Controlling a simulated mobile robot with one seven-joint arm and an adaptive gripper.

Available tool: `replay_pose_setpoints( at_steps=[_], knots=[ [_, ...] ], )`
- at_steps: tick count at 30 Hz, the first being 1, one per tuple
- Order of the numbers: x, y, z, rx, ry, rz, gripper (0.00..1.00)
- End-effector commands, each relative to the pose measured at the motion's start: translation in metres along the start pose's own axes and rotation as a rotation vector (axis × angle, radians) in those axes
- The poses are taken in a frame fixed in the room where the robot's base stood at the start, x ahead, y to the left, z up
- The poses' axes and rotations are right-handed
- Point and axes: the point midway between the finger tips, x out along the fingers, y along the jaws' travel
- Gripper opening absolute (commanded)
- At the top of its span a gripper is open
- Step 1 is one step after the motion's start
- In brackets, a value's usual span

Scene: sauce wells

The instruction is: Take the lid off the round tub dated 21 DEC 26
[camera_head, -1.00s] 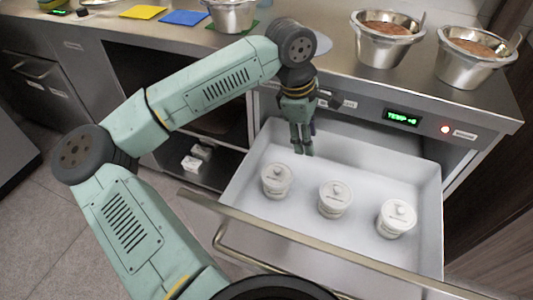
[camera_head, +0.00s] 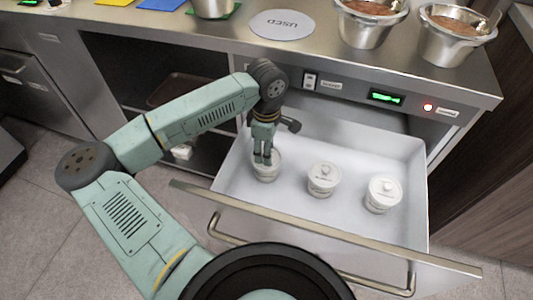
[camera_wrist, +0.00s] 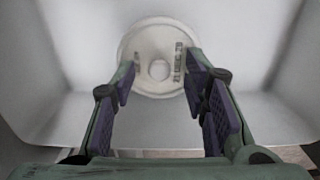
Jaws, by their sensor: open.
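Three white round tubs with knobbed lids stand in a row in the open drawer. My gripper (camera_head: 264,160) is open above the left tub (camera_head: 267,176) and hides part of its lid. In the wrist view, my gripper's fingers (camera_wrist: 158,78) stand either side of that tub's round lid (camera_wrist: 150,42), with the knob (camera_wrist: 159,69) between them. Dark sideways print on the lid seems to read 21 DEC 26, next to the right finger. The middle tub (camera_head: 322,180) and right tub (camera_head: 383,195) have their lids on; their print is too small to read.
The white drawer (camera_head: 235,187) has a metal handle bar (camera_head: 300,228) along its front. A grey disc marked USED (camera_head: 281,24) lies on the counter above. Steel pots of brown sauce (camera_head: 369,22) stand at the counter's right.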

Motion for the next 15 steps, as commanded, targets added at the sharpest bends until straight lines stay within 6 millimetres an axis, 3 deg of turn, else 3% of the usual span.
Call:
replay_pose_setpoints(
  at_steps=[9,15],
  knots=[
    [0.0080,0.0000,0.0002,0.000,0.000,0.001,0.41],
    [0.0077,0.0000,0.0002,0.000,0.000,0.001,0.28]
  ],
)
